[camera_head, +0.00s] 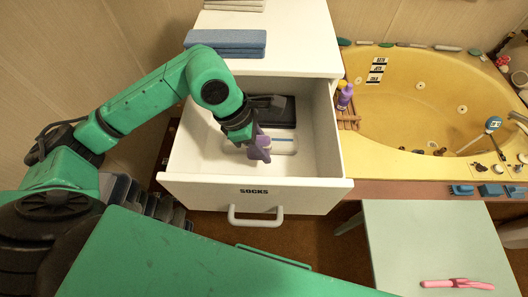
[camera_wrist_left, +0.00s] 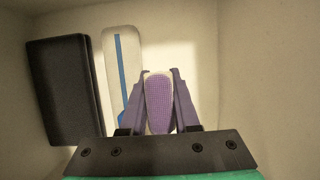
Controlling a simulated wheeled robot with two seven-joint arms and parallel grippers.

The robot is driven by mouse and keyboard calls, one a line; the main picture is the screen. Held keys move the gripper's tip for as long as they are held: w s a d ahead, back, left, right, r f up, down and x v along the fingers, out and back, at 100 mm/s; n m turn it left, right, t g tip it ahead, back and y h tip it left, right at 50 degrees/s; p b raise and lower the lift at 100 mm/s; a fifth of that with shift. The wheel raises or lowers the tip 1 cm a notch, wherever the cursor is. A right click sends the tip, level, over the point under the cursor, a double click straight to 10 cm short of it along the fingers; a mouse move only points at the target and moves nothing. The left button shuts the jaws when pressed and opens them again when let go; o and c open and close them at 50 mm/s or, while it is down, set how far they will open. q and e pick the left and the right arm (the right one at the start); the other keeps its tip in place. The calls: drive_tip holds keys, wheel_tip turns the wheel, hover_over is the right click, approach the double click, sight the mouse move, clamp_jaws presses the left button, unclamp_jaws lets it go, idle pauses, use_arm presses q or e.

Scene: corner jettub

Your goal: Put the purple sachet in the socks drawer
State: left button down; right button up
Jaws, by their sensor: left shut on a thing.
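The socks drawer (camera_head: 255,188) is pulled open, with "SOCKS" on its white front. My left gripper (camera_head: 261,152) is inside the drawer's opening in the head view. It is shut on the purple sachet (camera_wrist_left: 159,100), which shows between the two fingers in the left wrist view. The sachet has a fine checked pattern, and the fingers hide its sides. I cannot tell whether the sachet touches the drawer floor. My right gripper is in neither view.
In the drawer lie a black flat case (camera_wrist_left: 64,90) and a white item with a blue stripe (camera_wrist_left: 121,75). A folded blue cloth (camera_head: 226,42) lies on the cabinet top. A yellow tub (camera_head: 420,100) is at right. A pale table (camera_head: 420,240) holds a pink item (camera_head: 457,284).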

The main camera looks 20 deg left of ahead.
use_arm(q)
drive_tip(key=f, duration=0.4)
drive_tip(key=shift+s+p, duration=0.25)
drive_tip(key=shift+p, duration=0.15)
drive_tip(key=shift+w+f, duration=0.1)
drive_tip(key=shift+f+b, duration=0.2)
drive_tip(key=shift+b, duration=0.1)
drive_tip(key=c, duration=0.9)
unclamp_jaws()
drive_tip(key=shift+r, duration=0.15)
